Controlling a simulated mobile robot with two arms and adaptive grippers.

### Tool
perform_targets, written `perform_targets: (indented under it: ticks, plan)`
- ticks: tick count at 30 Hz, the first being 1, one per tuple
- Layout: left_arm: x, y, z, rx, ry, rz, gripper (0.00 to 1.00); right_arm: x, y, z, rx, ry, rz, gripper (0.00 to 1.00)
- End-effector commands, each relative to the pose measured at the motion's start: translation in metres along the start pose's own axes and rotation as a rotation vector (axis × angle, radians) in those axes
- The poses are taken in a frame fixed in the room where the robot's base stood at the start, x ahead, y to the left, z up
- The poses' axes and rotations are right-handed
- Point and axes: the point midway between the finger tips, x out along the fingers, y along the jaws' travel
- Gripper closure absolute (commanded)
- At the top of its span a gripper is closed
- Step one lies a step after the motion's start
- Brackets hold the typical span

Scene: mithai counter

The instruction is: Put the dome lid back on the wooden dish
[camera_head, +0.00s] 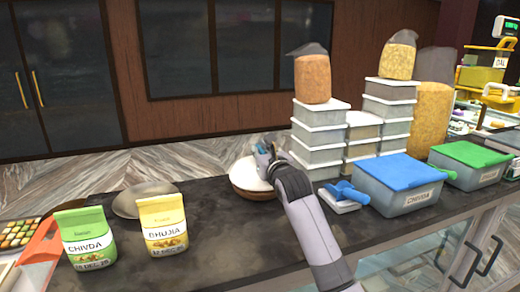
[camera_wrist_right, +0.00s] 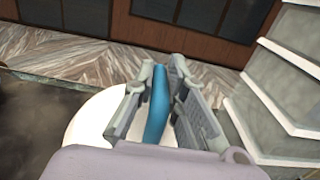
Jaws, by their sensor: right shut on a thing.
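The white dome lid (camera_head: 246,174) is over the brown wooden dish (camera_head: 257,194) in the middle of the counter in the head view. Only the dish's lower front edge shows under the lid. I cannot tell whether the lid touches it all round. My right gripper (camera_head: 264,153) is at the top of the lid. In the right wrist view, its fingers (camera_wrist_right: 158,105) are on either side of an upright blue handle (camera_wrist_right: 158,108), with the white lid (camera_wrist_right: 92,119) below. My left gripper is not in view.
Stacked clear boxes (camera_head: 318,135) with white lids stand close to the right of the dish. A blue-lidded tub (camera_head: 400,185) and a blue scoop (camera_head: 348,192) are further right. A metal bowl (camera_head: 143,199) and a bhujia packet (camera_head: 163,225) are left. The counter (camera_head: 225,240) in front is clear.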

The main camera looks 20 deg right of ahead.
Motion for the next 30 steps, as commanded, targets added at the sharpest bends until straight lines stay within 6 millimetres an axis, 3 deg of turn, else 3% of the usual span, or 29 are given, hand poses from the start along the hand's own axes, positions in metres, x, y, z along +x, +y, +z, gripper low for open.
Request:
perform_targets:
  ticks: [13,14,22,30]
  plan:
    - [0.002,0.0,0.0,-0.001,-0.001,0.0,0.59,0.0,-0.001,-0.01,-0.002,-0.002,0.0,1.0]
    - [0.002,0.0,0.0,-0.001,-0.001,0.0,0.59,0.0,0.0,-0.011,0.0,0.0,0.0,0.86]
    - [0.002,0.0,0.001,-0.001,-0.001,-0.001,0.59,0.0,0.0,-0.01,0.0,0.0,0.0,0.68]
    - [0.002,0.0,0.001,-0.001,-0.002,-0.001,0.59,0.0,0.0,-0.01,0.0,0.0,0.0,0.67]
